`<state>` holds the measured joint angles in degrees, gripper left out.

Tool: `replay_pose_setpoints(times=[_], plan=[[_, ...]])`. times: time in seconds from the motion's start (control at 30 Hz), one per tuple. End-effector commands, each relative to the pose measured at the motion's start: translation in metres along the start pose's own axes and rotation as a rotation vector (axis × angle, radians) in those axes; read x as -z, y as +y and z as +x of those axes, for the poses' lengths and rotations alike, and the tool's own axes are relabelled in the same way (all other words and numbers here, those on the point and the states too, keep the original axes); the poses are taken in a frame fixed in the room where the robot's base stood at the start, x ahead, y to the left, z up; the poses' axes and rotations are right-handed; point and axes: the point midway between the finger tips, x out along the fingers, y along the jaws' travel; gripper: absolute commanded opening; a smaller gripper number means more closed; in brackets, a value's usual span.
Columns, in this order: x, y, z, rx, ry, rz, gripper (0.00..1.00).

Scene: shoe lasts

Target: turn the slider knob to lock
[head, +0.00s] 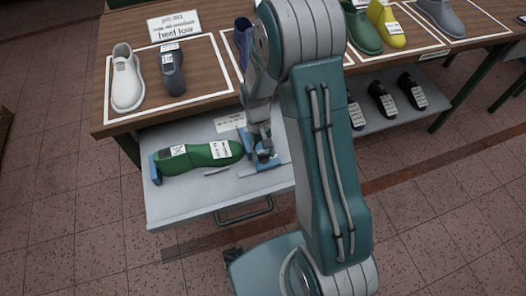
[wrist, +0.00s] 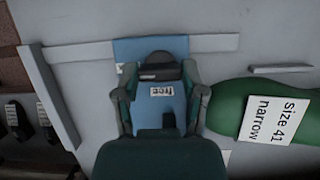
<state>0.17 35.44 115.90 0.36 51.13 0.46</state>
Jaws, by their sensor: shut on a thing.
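A green shoe last (head: 190,157) lies on its side in the pulled-out drawer, between a blue end block (head: 155,168) and a blue slider (head: 272,164). In the wrist view the last (wrist: 235,112) carries a "Size 41 narrow" label and lies right of my gripper (wrist: 160,90). The slider (wrist: 140,47) has a dark knob (wrist: 160,66) and a small label that seems to read "free". My gripper's fingers are on either side of the knob and shut on it. In the head view my gripper (head: 262,152) reaches down to the slider, and my arm hides part of it.
The grey drawer (head: 185,207) has a thin tool-like strip (head: 216,171) in front of the last. The wooden tabletop (head: 120,75) above holds several lasts in outlined areas and a sign (head: 174,26). Dark lasts (head: 382,97) lie on a shelf at the right.

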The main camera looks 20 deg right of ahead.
Motion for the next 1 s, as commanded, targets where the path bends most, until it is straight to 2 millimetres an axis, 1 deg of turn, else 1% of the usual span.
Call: replay_pose_setpoints(times=[0.2, 0.23, 0.27, 0.3, 0.67, 0.77, 0.87, 1.0], plan=[[0.000, 0.000, 0.001, 0.001, -0.002, 0.002, 0.06], [0.000, 0.000, 0.001, 0.001, -0.002, 0.002, 0.58], [-0.001, 0.000, 0.001, 0.001, -0.002, 0.001, 0.72], [-0.001, 0.000, 0.001, 0.001, -0.002, 0.001, 0.89], [-0.001, 0.000, 0.000, 0.000, 0.000, 0.000, 0.89], [0.000, 0.000, -0.003, 0.000, 0.001, 0.000, 0.89], [0.001, 0.000, -0.013, 0.000, 0.003, -0.001, 0.89], [0.001, -0.001, -0.041, 0.000, 0.005, 0.000, 0.89]])
